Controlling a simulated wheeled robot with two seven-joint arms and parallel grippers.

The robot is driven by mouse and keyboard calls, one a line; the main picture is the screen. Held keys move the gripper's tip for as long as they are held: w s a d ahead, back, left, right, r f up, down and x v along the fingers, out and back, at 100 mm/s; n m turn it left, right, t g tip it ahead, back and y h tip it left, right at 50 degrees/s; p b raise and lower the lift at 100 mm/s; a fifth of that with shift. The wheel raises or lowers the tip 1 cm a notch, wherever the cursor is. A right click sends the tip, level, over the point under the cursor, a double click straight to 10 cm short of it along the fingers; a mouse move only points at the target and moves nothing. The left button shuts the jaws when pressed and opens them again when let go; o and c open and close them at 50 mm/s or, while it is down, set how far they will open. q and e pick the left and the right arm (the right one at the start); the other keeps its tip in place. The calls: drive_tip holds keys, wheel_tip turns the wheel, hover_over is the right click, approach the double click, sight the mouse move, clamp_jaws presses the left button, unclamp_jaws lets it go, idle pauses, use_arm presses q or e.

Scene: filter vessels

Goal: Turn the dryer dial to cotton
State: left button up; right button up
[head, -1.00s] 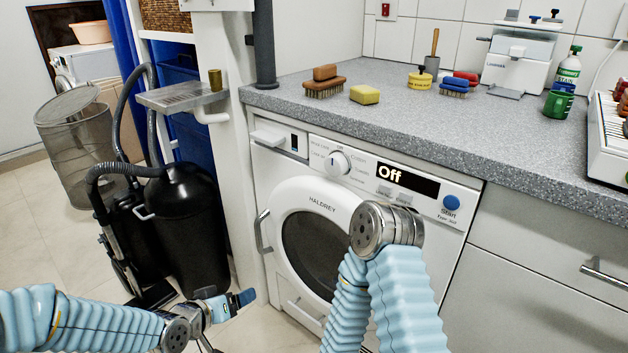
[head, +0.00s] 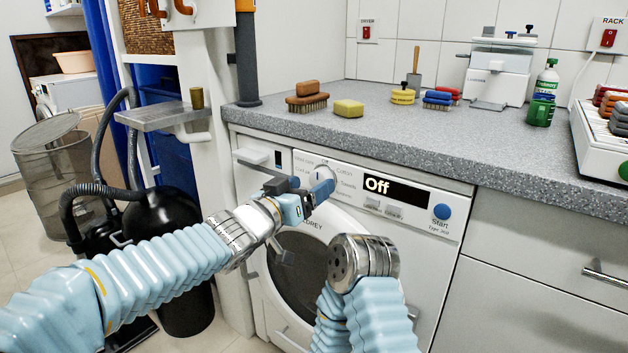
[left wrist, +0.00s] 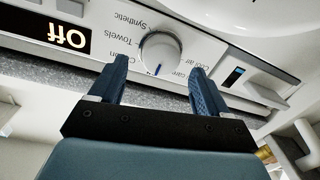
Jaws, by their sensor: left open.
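The dryer (head: 300,270) is a white front-loading machine under the grey counter. Its display (head: 395,190) reads "Off". The white round dial (left wrist: 160,54) has a blue pointer line and shows between my left fingers in the left wrist view, with labels such as "Towels" and "Synthetic" around it. In the head view the dial (head: 322,173) is partly hidden by my left gripper (head: 306,188). That gripper is open, its blue fingertips close in front of the dial; I cannot tell whether they touch it. My right arm's elbow rises before the dryer; its gripper is out of view.
A blue Start button (head: 442,212) sits right of the display. Brushes, a yellow sponge (head: 348,108) and other items stand on the counter (head: 420,135). A shelf post and a metal drip tray (head: 165,115) are left of the dryer, with a black vacuum (head: 165,220) below.

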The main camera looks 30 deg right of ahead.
sight(321, 180)
use_arm(q)
drive_tip(key=shift+x, duration=1.4)
drive_tip(key=c, duration=1)
drive_tip(key=shift+c, duration=0.2)
drive_tip(key=shift+f+m, duration=0.1)
drive_tip(key=shift+m, duration=0.2)
drive_tip(key=m+b, duration=0.2)
drive_tip(key=m, duration=0.1)
drive_tip(key=shift+m, duration=0.3)
drive_tip(key=shift+m+b, duration=0.7)
drive_tip(key=shift+m, duration=1.6)
drive_tip(key=shift+s+h, duration=0.1)
drive_tip(key=shift+h, duration=0.2)
